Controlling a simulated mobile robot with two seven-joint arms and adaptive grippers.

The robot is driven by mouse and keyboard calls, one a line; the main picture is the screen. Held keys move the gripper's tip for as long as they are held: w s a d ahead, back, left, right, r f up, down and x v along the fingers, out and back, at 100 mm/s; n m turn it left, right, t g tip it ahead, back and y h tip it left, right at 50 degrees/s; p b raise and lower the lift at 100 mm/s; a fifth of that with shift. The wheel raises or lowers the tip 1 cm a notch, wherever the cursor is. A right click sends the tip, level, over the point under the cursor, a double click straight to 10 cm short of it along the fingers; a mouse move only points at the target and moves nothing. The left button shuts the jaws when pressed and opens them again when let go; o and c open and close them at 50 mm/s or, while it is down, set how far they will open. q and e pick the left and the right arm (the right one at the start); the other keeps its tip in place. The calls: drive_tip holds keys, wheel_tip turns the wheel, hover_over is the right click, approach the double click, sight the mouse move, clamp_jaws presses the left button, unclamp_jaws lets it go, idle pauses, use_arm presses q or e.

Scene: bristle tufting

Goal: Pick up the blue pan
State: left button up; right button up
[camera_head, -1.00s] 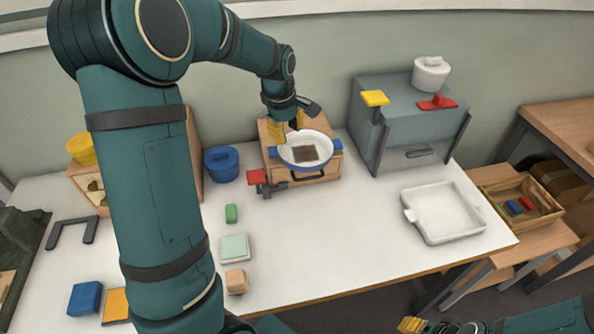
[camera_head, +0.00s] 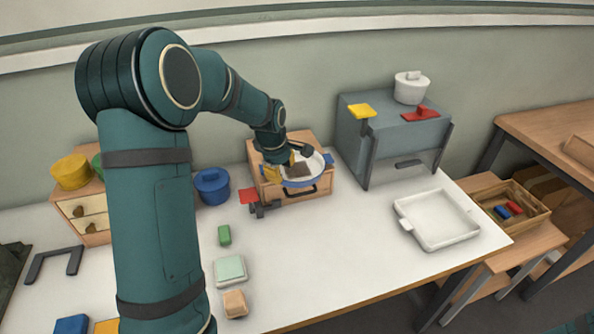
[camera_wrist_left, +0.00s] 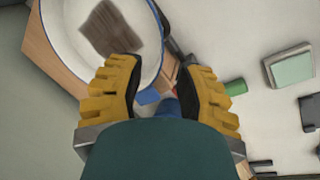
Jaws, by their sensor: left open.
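The blue pan (camera_head: 302,181) has a white inside, a blue outside and a brown square piece lying in it. It sits on the wooden stove-like box (camera_head: 324,192) at the back of the table. My left gripper (camera_head: 283,169) is open at the pan's left side and covers part of its rim. In the left wrist view the pan (camera_wrist_left: 72,42) lies at the upper left. My open yellow fingers (camera_wrist_left: 157,72) have a small blue part (camera_wrist_left: 148,97), seemingly the pan's handle, showing between them. Contact cannot be told.
A blue lidded pot (camera_head: 212,187) stands left of the box. A grey oven (camera_head: 390,140) with a white pot (camera_head: 411,88) on top stands to the right. A white tray (camera_head: 437,220) lies at the right. The table's middle is clear.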

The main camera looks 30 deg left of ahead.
use_arm(q)
drive_tip(key=b+x, duration=0.1)
drive_tip(key=x, duration=0.4)
drive_tip(key=shift+a+f, duration=0.1)
drive_tip(key=shift+a, duration=0.1)
clamp_jaws()
